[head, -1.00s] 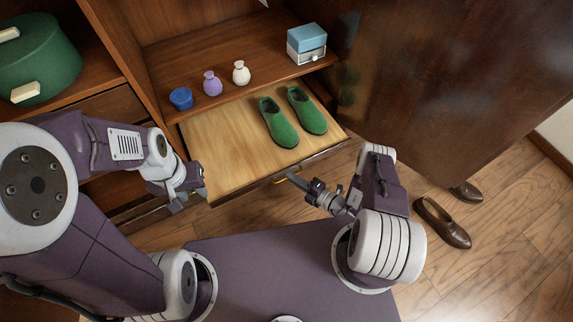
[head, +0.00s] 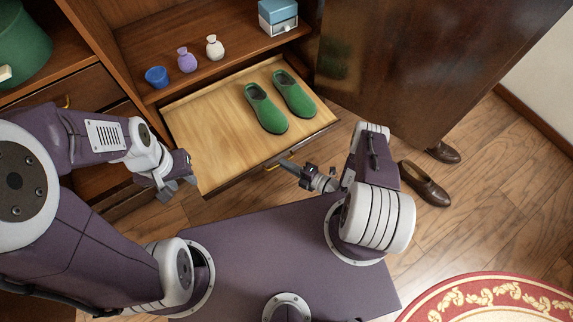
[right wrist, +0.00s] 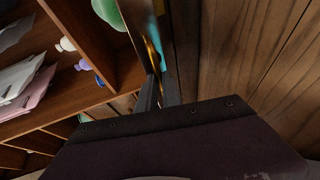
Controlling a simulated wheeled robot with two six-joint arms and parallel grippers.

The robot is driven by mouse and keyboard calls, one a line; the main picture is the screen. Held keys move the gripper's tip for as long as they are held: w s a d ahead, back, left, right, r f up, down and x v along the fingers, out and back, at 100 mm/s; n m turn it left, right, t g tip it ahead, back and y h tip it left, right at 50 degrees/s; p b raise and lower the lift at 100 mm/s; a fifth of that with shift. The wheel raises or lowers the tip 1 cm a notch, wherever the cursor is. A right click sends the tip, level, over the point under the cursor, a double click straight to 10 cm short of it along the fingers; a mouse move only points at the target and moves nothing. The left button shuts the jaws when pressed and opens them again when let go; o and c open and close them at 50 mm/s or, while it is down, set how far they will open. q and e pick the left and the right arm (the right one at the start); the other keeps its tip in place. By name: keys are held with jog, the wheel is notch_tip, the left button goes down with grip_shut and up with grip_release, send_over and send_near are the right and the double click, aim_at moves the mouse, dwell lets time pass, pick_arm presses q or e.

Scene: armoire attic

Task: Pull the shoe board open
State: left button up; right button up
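The shoe board (head: 215,150) is a light wooden pull-out with a dark front, partly out from under the armoire's lower shelf. A pair of green shoes (head: 265,108) lies on its right half. Its brass handle (head: 272,168) is on the front; it also shows as a gold strip in the right wrist view (right wrist: 153,52). My right gripper (head: 285,164) is at this handle, its fingers (right wrist: 160,92) close together around the strip's near end; the contact itself is small and dark. My left gripper (head: 178,187) is empty, fingers apart, beside the board's front left corner.
A blue cup (head: 156,77), a purple vase (head: 187,61), a white vase (head: 215,48) and a blue-and-white box (head: 278,17) stand on the shelf above. The open armoire door (head: 420,65) is at right. Brown shoes (head: 426,184) and a red rug (head: 490,298) are on the floor.

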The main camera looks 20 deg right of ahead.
jog(key=o, duration=0.4)
jog(key=p+v, duration=0.3)
jog(key=v, duration=0.6)
dwell(0.4)
